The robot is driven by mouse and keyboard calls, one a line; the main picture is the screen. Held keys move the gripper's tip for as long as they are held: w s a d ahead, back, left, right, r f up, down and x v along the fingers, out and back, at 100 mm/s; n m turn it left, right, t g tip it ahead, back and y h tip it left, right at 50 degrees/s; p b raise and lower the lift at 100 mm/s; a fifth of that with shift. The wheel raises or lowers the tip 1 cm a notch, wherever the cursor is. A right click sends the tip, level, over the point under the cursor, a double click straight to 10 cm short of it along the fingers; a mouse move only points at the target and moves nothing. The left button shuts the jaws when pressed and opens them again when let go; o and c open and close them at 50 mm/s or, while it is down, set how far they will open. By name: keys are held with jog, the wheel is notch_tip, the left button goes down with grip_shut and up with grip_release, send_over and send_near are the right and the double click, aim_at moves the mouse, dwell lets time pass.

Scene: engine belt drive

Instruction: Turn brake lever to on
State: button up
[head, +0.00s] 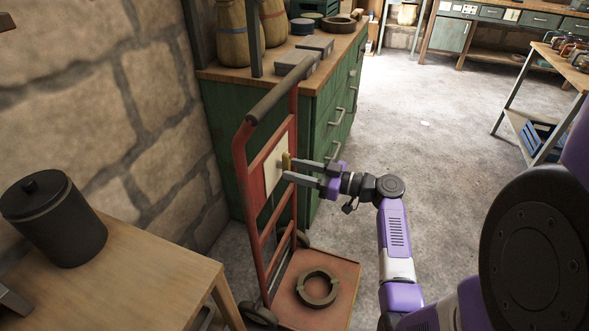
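A small brass-coloured lever (286,161) stands out from a cream plate (273,168) fixed to the red hand truck (240,150). It looks roughly upright. I take it to be the brake lever; no on or off marking is readable. My gripper (289,171) reaches in from the right, with its fingertips right at the lever. Its two grey fingers are apart, with a gap between them. The lever's lower part is hidden by the fingers, and I cannot tell whether they touch it.
A dark ring (317,288) lies on the hand truck's base. A green cabinet (335,120) stands close behind it. A wooden table (140,285) with a black canister (54,218) is at lower left, against a stone wall. The floor (430,130) to the right is clear.

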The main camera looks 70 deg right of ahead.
jog(key=shift+w, duration=0.4)
grip_shut()
